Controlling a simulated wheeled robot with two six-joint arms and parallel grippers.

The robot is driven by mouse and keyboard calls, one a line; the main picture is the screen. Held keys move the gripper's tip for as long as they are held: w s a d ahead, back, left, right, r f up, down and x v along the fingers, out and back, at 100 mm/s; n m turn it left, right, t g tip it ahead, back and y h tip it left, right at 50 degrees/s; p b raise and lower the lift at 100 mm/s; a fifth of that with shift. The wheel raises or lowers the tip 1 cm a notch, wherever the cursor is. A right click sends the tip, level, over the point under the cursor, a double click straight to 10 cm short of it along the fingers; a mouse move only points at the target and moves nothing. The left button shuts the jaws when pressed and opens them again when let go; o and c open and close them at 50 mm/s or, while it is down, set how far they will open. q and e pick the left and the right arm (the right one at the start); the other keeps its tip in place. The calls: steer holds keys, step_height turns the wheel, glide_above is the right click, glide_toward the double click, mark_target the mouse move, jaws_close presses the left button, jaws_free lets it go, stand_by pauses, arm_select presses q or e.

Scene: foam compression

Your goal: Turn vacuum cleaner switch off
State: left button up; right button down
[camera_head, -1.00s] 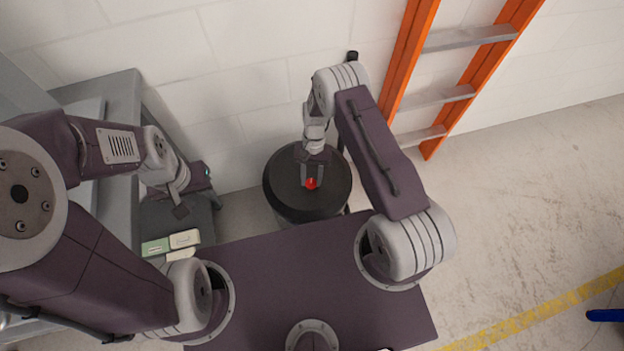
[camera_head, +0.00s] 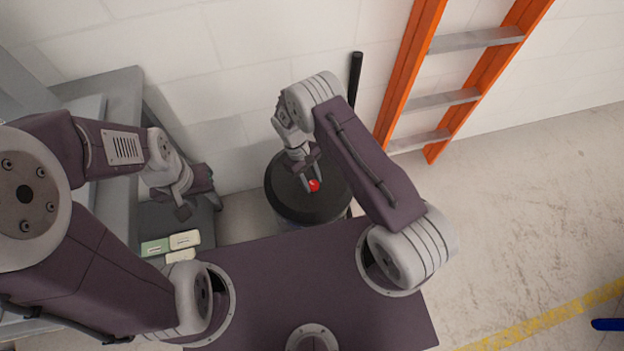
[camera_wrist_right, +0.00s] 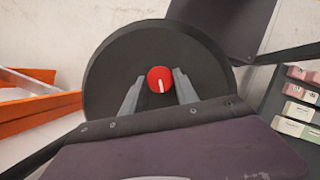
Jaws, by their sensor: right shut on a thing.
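The vacuum cleaner (camera_head: 330,205) is a dark, round-topped canister standing by the wall. Its switch is a red round knob (camera_wrist_right: 159,79) with a white mark line, on the black lid (camera_wrist_right: 110,75). The knob also shows in the head view (camera_head: 314,186). My right gripper (camera_wrist_right: 160,84) is shut on the knob, with one grey finger on each side of it. In the head view the right gripper (camera_head: 310,187) reaches down to the lid at a tilt. My left gripper (camera_head: 183,210) hangs beside the shelf at left; its fingers are too small to read.
An orange ladder (camera_head: 407,75) leans on the wall at right. A dark upright tube (camera_head: 355,75) stands behind the vacuum. Several small boxes (camera_head: 184,240) lie at left on a dark surface. The floor (camera_head: 520,220) at right is open.

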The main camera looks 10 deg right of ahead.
steer(key=shift+n+t+h, duration=0.4)
steer(key=shift+n, duration=0.9)
steer(key=shift+a+n, duration=0.1)
steer(key=shift+n, duration=0.2)
steer(key=c, duration=0.9)
jaws_free()
steer(key=shift+c, duration=0.2)
steer(key=p+v, duration=0.1)
steer(key=v, duration=0.8)
steer(key=shift+s, duration=0.1)
